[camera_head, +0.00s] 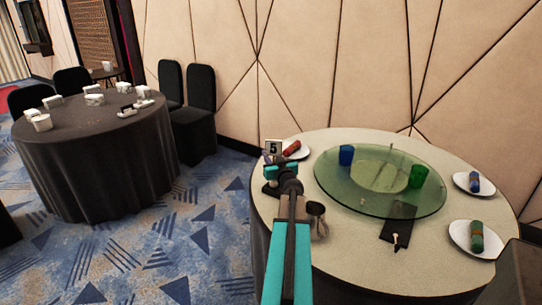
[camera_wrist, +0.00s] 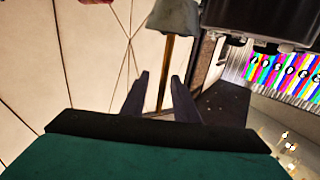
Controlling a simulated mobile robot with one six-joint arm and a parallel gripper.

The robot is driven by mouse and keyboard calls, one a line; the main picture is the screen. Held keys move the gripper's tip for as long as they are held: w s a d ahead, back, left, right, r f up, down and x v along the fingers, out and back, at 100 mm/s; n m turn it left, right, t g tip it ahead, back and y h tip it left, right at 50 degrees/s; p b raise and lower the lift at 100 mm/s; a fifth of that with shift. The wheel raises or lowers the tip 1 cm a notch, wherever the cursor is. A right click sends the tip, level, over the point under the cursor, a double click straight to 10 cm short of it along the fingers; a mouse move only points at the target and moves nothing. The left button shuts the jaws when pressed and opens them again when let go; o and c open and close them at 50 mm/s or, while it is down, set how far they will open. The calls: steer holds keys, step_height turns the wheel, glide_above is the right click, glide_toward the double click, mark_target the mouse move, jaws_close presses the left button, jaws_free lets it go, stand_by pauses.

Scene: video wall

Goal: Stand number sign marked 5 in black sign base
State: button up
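The number sign (camera_head: 273,147) is a small pale card with a black 5, just above the tip of my gripper (camera_head: 269,160) at the table's left edge. In the wrist view, the two dark fingers of my gripper (camera_wrist: 160,76) stand apart. A thin brown stem (camera_wrist: 167,70) with a grey piece (camera_wrist: 175,17) at its end shows between them, with gaps on both sides. It may be the sign's stem, but I cannot tell for sure. My gripper looks open. I cannot make out the black sign base; a dark patch (camera_head: 271,188) on the table by my wrist is partly hidden.
The round pale table (camera_head: 350,276) carries a green glass turntable (camera_head: 345,198) with blue (camera_head: 346,155) and green (camera_head: 418,175) cups. Another dark-clothed table (camera_head: 95,165) stands left.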

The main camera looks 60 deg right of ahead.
steer(key=v, duration=0.7)
steer(key=shift+s, duration=0.25)
steer(key=shift+a, duration=0.15)
stand_by(1.2)
